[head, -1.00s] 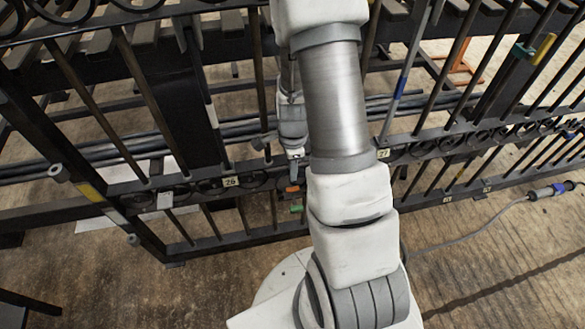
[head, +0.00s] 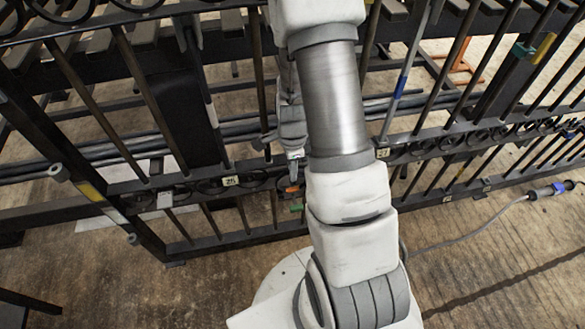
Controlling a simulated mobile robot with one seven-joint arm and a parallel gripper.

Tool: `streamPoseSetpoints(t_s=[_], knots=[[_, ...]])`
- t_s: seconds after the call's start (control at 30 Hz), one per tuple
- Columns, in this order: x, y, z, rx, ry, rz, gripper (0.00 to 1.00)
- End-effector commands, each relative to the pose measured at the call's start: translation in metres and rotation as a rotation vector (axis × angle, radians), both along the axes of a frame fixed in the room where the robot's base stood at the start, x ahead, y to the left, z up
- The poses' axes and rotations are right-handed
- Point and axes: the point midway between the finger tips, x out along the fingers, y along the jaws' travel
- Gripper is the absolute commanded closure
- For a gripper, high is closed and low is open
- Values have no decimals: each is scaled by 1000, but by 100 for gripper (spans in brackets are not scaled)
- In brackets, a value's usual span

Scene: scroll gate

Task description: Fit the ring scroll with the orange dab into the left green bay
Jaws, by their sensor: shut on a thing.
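My gripper (head: 294,168) is small and partly hidden behind my own arm, low at the gate near the middle of the head view. It is shut on a dark piece of the ring scroll, whose orange dab (head: 291,189) shows just below the fingers. The rest of the scroll is hard to tell from the dark bars. A green mark (head: 296,208) shows just below the orange dab, on or near the lower rail. I cannot tell whether the scroll touches the rail or sits in the bay there.
The dark gate (head: 125,135) has upright bars, a rail of rings and number plates. A green tab (head: 522,51) and a yellow one (head: 545,48) show at upper right. A blue-banded bar (head: 402,84) stands right of my arm. A cabled tool (head: 550,190) lies at the right.

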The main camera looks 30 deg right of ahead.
Motion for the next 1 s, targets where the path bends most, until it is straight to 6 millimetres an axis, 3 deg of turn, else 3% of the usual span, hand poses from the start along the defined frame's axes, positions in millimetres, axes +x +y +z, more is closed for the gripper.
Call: streamPoseSetpoints(t_s=[1.0], knots=[[0, 0, -12, 0, 0, 0, 100]])
